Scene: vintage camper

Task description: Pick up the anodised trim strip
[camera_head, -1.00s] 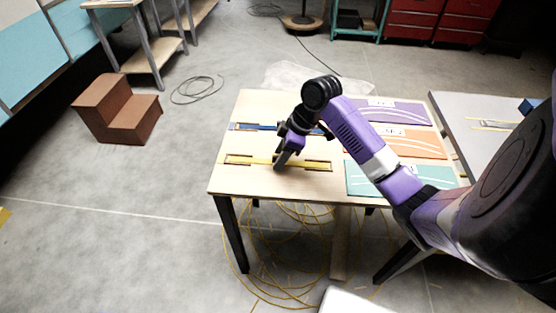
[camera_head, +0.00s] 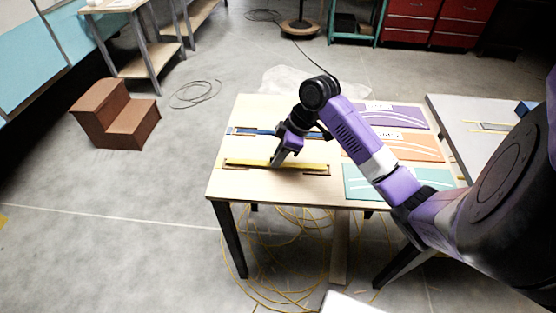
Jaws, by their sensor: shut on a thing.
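A long thin yellow strip (camera_head: 305,165) lies left to right over a brown-edged holder (camera_head: 240,169) near the front left of the wooden table (camera_head: 222,188). It looks like the trim strip. My gripper (camera_head: 276,162) comes down from above and is shut on the strip around its middle. The fingers hide that part of it. The strip seems raised slightly above its holder, though the gap is hard to judge. A blue strip (camera_head: 250,131) lies farther back in a similar holder, partly hidden behind my gripper.
Purple (camera_head: 402,117), orange (camera_head: 418,148) and teal (camera_head: 365,184) panels lie on the table's right side, partly behind my arm. A grey table (camera_head: 455,112) stands to the right. Brown steps (camera_head: 115,115) stand on the floor at left. Yellow cable (camera_head: 285,235) lies under the table.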

